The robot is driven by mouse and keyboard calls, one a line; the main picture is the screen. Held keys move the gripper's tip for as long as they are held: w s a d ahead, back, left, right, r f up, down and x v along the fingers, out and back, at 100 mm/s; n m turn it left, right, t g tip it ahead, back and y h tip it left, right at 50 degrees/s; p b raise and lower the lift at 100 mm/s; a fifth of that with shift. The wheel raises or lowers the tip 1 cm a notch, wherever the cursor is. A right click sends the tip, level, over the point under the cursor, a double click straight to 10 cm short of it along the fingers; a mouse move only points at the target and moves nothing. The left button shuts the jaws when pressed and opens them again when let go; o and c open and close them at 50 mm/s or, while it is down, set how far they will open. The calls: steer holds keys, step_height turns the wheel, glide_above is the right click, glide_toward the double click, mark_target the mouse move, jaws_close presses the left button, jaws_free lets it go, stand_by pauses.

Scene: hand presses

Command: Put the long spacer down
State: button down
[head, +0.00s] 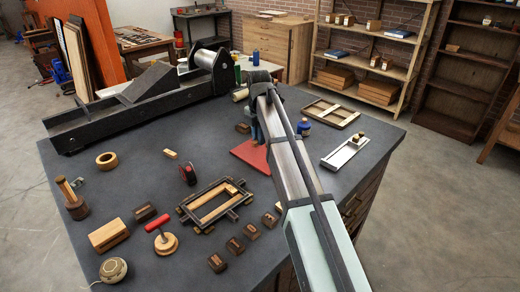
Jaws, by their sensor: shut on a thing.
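My gripper (257,132) is partly in view at the far end of my arm, low over a red board (243,155) on the dark table (130,190). My arm covers much of it. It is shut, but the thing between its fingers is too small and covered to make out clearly. A dark rectangular frame (188,217) with pale wooden strips inside lies on the table to the front left of the gripper. Several small dark wooden blocks (235,246) lie in a row in front of that frame.
A long black press with a silver cylinder (212,68) fills the table's back left. A blue jar (304,128), a wooden frame (332,104), and a metal tray (345,151) lie right.

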mark_target(259, 156)
steer(key=shift+f, duration=2.75)
steer(key=shift+f, duration=0.1)
steer(key=c, duration=1.1)
jaws_free()
step_height(259, 156, up, 12)
steer(key=shift+r, duration=0.15)
